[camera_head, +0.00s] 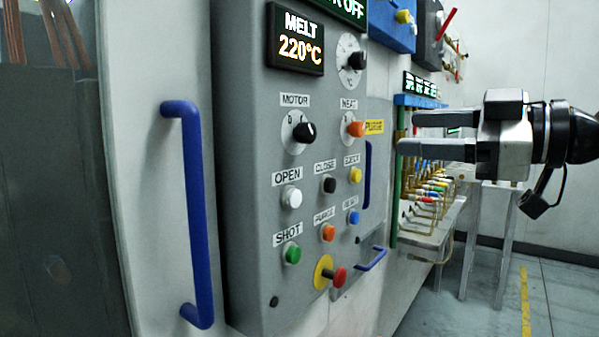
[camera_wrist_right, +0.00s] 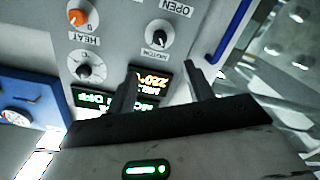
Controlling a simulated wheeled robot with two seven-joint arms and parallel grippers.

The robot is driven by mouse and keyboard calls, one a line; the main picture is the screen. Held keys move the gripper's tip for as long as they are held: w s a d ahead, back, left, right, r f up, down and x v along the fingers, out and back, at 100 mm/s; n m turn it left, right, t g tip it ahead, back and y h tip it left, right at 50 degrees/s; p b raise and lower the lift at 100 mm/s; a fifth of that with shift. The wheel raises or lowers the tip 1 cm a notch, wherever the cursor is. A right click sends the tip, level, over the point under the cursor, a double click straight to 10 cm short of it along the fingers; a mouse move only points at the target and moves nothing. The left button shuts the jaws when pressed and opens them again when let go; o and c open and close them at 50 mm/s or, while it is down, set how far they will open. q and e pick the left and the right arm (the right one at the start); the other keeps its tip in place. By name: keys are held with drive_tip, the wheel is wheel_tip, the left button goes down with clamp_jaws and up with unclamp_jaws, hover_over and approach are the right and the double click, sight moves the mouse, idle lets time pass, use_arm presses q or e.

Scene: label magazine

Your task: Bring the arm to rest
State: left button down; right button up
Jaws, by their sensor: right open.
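My right gripper (camera_head: 402,132) is open and empty at the right of the head view, its two fingers pointing left toward the control panel (camera_head: 255,200). A gap shows between the fingers, and they touch nothing that I can see. In the right wrist view the two fingers (camera_wrist_right: 160,82) stand apart in front of the panel's upper part, with the display partly behind them. My left gripper is not in view.
A blue door handle (camera_head: 197,215) stands out left of the panel. The panel carries knobs, coloured buttons and a red-and-yellow stop button (camera_head: 338,277). Behind my gripper is a bench (camera_head: 432,240) with coloured valves. Open floor (camera_head: 480,310) lies at the lower right.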

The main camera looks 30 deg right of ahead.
drive_tip(key=w+d+f+m+g+h, duration=0.1)
drive_tip(key=w+f+m, duration=0.1)
drive_tip(key=w+f, duration=0.4)
drive_tip(key=w+d+f+m+h, duration=0.1)
drive_tip(key=w+f+m, duration=0.25)
drive_tip(key=f, duration=0.55)
drive_tip(key=w+a+f+m+g+h+p, duration=0.1)
drive_tip(key=a+f, duration=0.1)
drive_tip(key=f, duration=0.7)
drive_tip(key=w+a+f+m+g+h, duration=0.1)
drive_tip(key=f, duration=0.8)
drive_tip(key=s+a+f+g, duration=0.1)
drive_tip(key=s+a+f, duration=0.2)
drive_tip(key=a+f, duration=0.35)
drive_tip(key=s+a+f+g, duration=0.1)
drive_tip(key=s+a+f, duration=0.2)
drive_tip(key=f, duration=0.6)
drive_tip(key=s+a+f+p, duration=0.1)
drive_tip(key=s+a+f, duration=0.4)
drive_tip(key=s+a, duration=0.4)
drive_tip(key=a, duration=0.3)
drive_tip(key=shift+f+y, duration=0.4)
drive_tip(key=shift+d+m, duration=0.1)
drive_tip(key=shift+m, duration=0.15)
